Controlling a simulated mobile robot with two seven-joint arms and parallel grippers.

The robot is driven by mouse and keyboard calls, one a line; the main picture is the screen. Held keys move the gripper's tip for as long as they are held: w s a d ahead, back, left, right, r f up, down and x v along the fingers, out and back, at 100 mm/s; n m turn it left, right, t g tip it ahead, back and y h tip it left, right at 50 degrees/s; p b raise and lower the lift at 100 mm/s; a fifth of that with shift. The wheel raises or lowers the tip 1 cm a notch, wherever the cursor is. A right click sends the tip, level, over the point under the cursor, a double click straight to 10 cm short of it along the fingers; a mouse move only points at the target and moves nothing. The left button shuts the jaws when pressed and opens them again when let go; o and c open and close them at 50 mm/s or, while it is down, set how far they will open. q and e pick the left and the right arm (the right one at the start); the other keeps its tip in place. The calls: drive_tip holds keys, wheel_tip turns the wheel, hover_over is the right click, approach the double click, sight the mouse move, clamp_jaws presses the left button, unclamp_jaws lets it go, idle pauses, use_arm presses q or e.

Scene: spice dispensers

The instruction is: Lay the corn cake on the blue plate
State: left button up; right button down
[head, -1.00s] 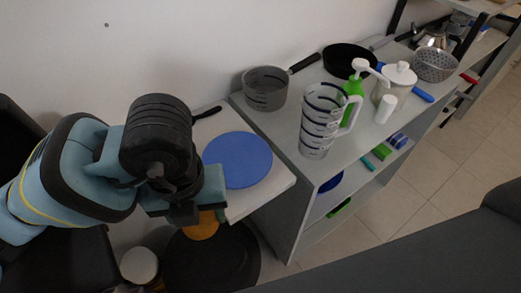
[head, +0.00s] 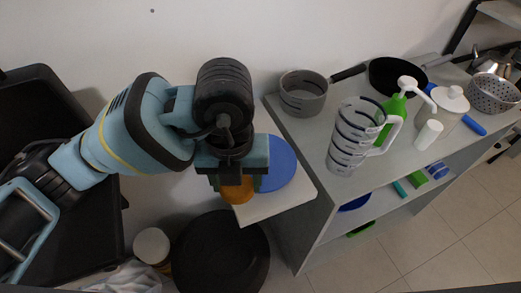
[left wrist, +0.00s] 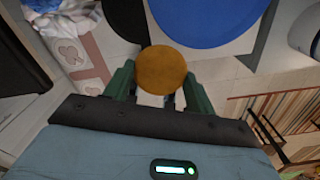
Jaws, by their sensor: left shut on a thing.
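The corn cake (head: 237,191) is a round orange-yellow disc. My left gripper (head: 235,176) is shut on it and holds it in front of the left part of a small white table in the head view. In the left wrist view the cake (left wrist: 161,70) sits between the two green fingertips (left wrist: 160,84). The blue plate (head: 284,168) lies on the white table, just right of the gripper, which partly hides it. In the left wrist view the plate (left wrist: 210,18) shows beyond the cake, apart from it in the picture. My right gripper is not in view.
A grey shelf unit (head: 310,140) stands right of the white table (head: 275,203). It bears a grey pot (head: 303,97), a striped pitcher (head: 350,140), a black pan and bottles. A large black round thing (head: 220,255) and a white-lidded jar (head: 152,245) are below.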

use_arm(q)
drive_tip(key=w+d, duration=0.1)
drive_tip(key=w, duration=0.2)
drive_tip(key=w+d, duration=0.1)
drive_tip(key=w, duration=0.2)
drive_tip(key=w+d+f, duration=0.1)
drive_tip(key=w+d, duration=0.1)
drive_tip(key=w, duration=0.2)
drive_tip(key=shift+w+d, duration=0.1)
drive_tip(key=shift+w, duration=0.15)
drive_tip(key=shift+f, duration=1.75)
drive_tip(key=shift+f, duration=0.15)
drive_tip(key=o, duration=1.1)
wheel_tip(320, 180, up, 12)
drive_tip(key=shift+r, duration=0.15)
